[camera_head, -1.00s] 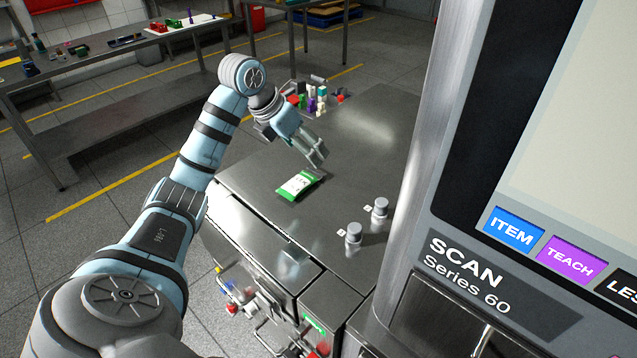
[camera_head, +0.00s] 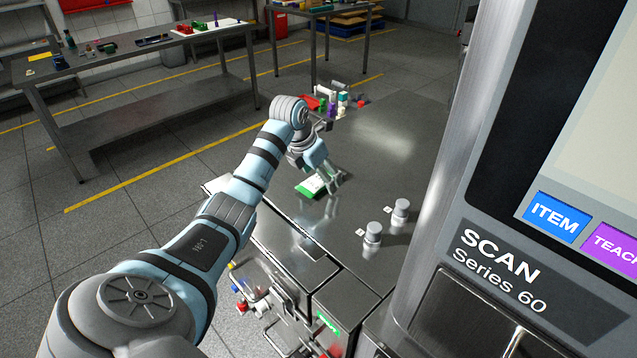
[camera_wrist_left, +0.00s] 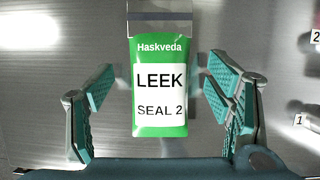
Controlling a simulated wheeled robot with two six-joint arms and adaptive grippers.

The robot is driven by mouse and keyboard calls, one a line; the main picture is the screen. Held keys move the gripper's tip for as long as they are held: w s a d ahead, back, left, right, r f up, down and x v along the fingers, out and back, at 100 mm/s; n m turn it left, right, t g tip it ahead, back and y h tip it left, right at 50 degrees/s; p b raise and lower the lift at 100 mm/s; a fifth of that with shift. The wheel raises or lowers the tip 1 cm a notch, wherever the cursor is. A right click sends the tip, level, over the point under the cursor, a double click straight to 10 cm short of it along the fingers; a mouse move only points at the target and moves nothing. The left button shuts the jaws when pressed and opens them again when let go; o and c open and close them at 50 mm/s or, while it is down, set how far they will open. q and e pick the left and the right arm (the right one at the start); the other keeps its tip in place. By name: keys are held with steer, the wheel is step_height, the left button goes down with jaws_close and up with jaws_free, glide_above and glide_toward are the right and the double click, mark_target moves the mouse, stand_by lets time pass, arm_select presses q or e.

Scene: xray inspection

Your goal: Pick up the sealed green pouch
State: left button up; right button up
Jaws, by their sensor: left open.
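The green pouch (camera_wrist_left: 160,120) lies flat on the steel table, with a white label reading "LEEK SEAL 2" and a clear strip at its top. In the head view the pouch (camera_head: 310,187) is partly hidden by my left gripper (camera_head: 335,180). In the left wrist view my left gripper (camera_wrist_left: 162,95) is open, with one finger on each side of the pouch and a gap on both sides. Whether the fingertips touch the table cannot be told. My right gripper does not show.
Two metal cylinders (camera_head: 373,235) (camera_head: 400,210) stand on the steel table (camera_head: 385,140) to the right of the pouch. Several small coloured items (camera_head: 335,103) sit at its far end. The scanner (camera_head: 500,260) stands close on the right.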

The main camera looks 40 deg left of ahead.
arm_select(q)
steer(key=c, duration=1.2)
steer(key=shift+c, duration=0.2)
